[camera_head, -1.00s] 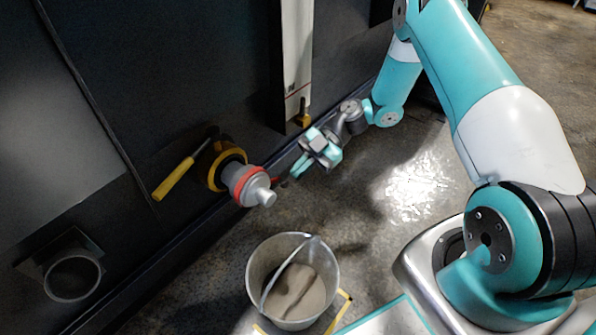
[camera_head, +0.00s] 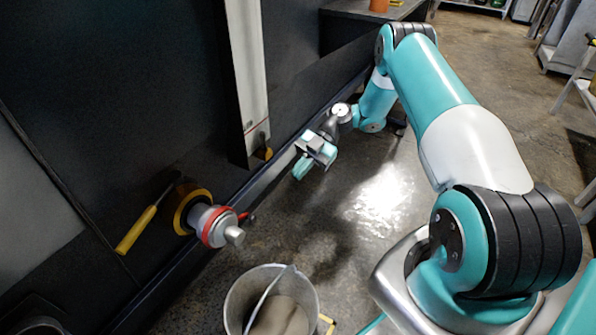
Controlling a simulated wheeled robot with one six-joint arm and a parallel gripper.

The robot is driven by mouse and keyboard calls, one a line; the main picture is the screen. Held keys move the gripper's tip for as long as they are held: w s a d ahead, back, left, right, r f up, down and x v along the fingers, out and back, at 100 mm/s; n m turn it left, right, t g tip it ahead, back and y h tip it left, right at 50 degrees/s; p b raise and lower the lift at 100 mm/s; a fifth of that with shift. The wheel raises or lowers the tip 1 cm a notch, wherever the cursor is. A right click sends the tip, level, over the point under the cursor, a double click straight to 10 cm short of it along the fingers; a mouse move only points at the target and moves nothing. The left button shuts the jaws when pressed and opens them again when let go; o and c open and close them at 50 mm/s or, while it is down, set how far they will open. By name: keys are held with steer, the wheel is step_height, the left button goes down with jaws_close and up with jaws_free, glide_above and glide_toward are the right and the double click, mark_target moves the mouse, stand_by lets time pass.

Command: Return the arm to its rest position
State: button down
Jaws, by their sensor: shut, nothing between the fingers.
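My teal and white arm reaches from the lower right up to its elbow at the top and bends down to the wrist. My gripper (camera_head: 301,168) hangs over the floor at the picture's middle, to the right of the machine's grey pipe fitting. It is shut and holds nothing. It stands clear of the fitting, the wall and the bucket as far as this view shows. The exact gap to the machine wall is hard to tell.
A dark machine wall (camera_head: 130,90) fills the left. On it are a yellow-handled lever (camera_head: 136,230) and a grey fitting with a red ring (camera_head: 213,226). A metal bucket (camera_head: 238,302) stands on the floor below. Floor to the right of my gripper is open.

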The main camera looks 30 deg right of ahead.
steer(key=s+a+r+m+h, duration=0.3)
steer(key=a+r+m+h, duration=0.3)
steer(key=a+r, duration=0.9)
steer(key=s+a+r+m+t+h, duration=0.15)
steer(key=s+r+m, duration=0.35)
steer(key=s, duration=0.5)
steer(key=s+a+r+m+t+h, duration=0.1)
steer(key=s+r+m+t, duration=0.1)
steer(key=s+r+m, duration=0.6)
step_height(320, 180, up, 22)
steer(key=s+n+p, duration=0.1)
steer(key=n+p, duration=0.1)
steer(key=p, duration=2.3)
steer(key=shift+s, duration=0.4)
steer(key=shift+r, duration=0.1)
